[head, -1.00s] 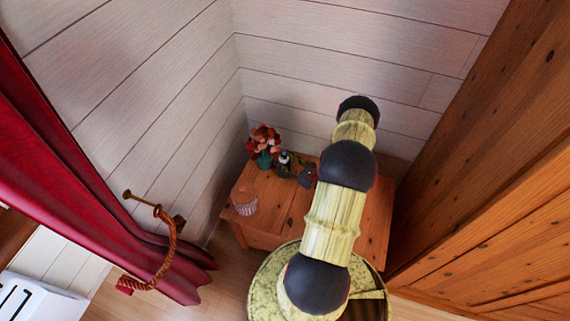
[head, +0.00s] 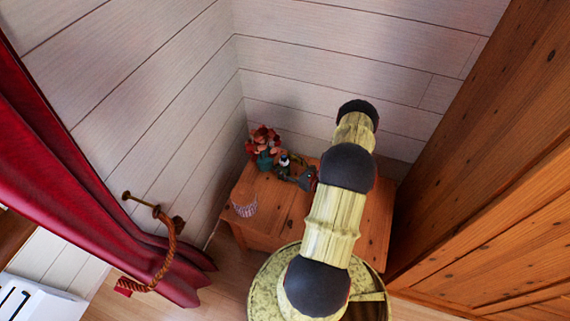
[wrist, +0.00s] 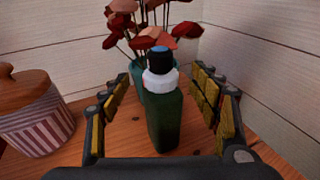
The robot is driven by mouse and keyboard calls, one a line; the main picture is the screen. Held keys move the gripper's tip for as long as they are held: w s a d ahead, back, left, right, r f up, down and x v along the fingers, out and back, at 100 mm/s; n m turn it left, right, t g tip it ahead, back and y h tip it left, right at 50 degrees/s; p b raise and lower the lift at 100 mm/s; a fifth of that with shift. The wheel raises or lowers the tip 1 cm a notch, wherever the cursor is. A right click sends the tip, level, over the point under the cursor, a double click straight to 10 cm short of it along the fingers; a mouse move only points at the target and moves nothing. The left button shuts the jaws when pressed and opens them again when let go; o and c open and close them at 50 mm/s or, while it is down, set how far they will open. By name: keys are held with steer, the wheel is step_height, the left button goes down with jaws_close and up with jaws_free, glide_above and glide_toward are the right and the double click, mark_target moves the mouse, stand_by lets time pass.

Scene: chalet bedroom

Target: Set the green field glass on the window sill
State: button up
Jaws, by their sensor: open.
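A dark green upright thing (wrist: 165,120) with a white collar and a dark blue cap stands on the wooden cabinet top (wrist: 125,135). It is shaped like a bottle; I cannot tell whether it is the field glass. It shows small in the head view (head: 284,161), partly hidden by my gripper. My gripper (wrist: 165,110) is open, with one padded finger to the left of the green thing and one to the right, and gaps on both sides. In the head view my gripper (head: 292,177) is low over the cabinet. I cannot make out the window sill.
A teal vase of red flowers (wrist: 150,75) stands close behind the green thing. A striped jar with a wooden lid (wrist: 40,115) stands to its left. Plank walls meet behind. A red curtain (head: 90,200) hangs left; a large wooden furniture side (head: 500,180) stands right.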

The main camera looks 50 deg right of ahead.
steer(key=shift+r, duration=0.15)
steer(key=shift+s+r+p, duration=0.1)
steer(key=shift+s+p, duration=0.2)
steer(key=shift+s, duration=0.1)
steer(key=s+a+r+p, duration=0.1)
steer(key=s+p, duration=0.1)
steer(key=s, duration=0.9)
steer(key=shift+a+r, duration=0.25)
steer(key=shift+a, duration=0.1)
